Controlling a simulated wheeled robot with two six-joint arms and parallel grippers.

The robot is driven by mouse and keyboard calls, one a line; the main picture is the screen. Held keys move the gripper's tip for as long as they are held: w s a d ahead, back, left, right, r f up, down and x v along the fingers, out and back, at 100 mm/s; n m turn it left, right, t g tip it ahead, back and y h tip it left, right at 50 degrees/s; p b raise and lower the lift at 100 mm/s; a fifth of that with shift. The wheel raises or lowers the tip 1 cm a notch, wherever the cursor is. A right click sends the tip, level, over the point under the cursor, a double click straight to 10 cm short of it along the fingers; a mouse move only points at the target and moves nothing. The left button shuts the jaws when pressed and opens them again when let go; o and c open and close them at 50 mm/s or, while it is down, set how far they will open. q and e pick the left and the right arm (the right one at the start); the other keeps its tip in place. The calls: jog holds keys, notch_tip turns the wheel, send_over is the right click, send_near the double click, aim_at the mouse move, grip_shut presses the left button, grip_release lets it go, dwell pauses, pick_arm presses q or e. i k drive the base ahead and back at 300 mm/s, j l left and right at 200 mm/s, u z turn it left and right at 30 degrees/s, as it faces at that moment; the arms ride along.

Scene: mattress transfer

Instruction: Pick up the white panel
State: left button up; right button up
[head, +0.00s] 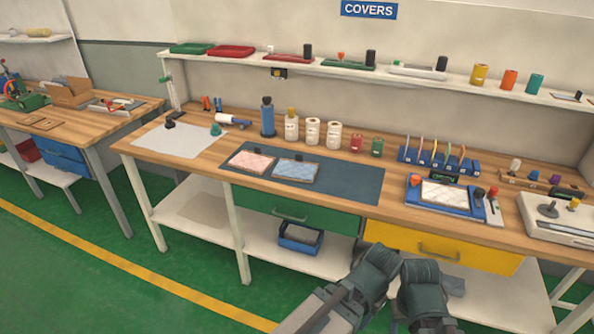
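The white panel (444,195) is a pale, faintly patterned rectangle. It lies flat on a blue tray (416,199) on the right part of the wooden workbench. My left gripper (376,258) and my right gripper (424,271) are side by side at the bottom of the head view, low in front of the bench's yellow drawer. Both are well apart from the panel. Their fingers cannot be made out, so whether they are open or shut does not show.
A pink panel (251,160) and a light blue panel (296,171) lie on a dark mat (345,186). A rack of upright coloured pieces (438,161) stands behind the blue tray. Small tools (493,200) lie right of it. A white device (561,213) sits farther right.

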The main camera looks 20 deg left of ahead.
aim_at(441, 194)
jog(key=i+j+z, duration=0.85)
jog(key=j+z, duration=0.15)
